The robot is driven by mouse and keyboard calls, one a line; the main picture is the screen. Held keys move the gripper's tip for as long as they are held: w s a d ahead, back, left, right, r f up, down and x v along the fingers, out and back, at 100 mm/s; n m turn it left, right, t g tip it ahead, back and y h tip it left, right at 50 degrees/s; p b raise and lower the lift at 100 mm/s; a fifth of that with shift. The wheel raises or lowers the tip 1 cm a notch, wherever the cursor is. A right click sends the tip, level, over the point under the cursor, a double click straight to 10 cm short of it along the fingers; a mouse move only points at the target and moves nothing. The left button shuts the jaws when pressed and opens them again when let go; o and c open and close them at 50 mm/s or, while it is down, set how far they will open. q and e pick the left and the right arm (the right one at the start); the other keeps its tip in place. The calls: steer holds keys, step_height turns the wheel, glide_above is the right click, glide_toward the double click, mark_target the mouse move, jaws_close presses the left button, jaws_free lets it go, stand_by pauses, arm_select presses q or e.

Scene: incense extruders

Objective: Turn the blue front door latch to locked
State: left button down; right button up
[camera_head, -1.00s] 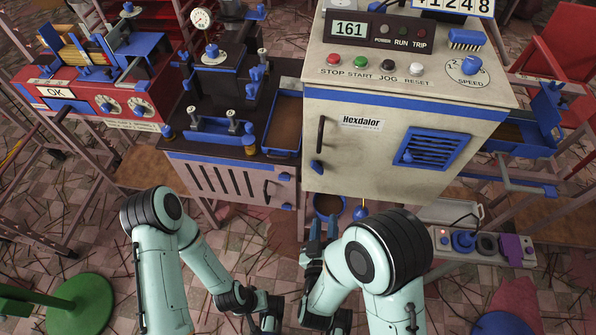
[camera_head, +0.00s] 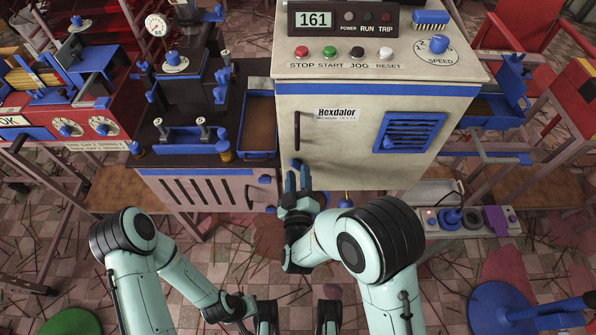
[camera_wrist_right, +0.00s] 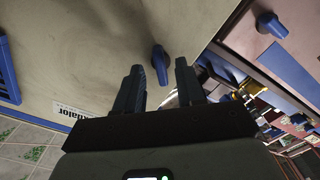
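The blue front door latch (camera_head: 296,163) is a small knob low on the left side of the cream Hexdalor cabinet door (camera_head: 345,150), below a dark handle. In the right wrist view the latch (camera_wrist_right: 160,63) is elongated, running roughly up and down the picture. My right gripper (camera_head: 298,181) is open and empty just below the latch, pointing at the door. In the right wrist view its two fingertips (camera_wrist_right: 160,80) are on either side of the latch's lower end; contact is not clear. My left gripper (camera_head: 250,308) is low at the bottom edge, its fingers unclear.
Left of the cream cabinet stands a lower vented cabinet (camera_head: 205,190) with its own blue knob (camera_head: 265,179). A blue louvred vent (camera_head: 410,131) is on the cream door's right. A small control box (camera_head: 467,221) lies low at the right.

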arm_select(q)
steer(key=shift+w+a+f, duration=0.1)
arm_select(e)
steer(key=shift+w, duration=0.9)
jaws_close()
arm_select(q)
steer(key=shift+w, duration=0.1)
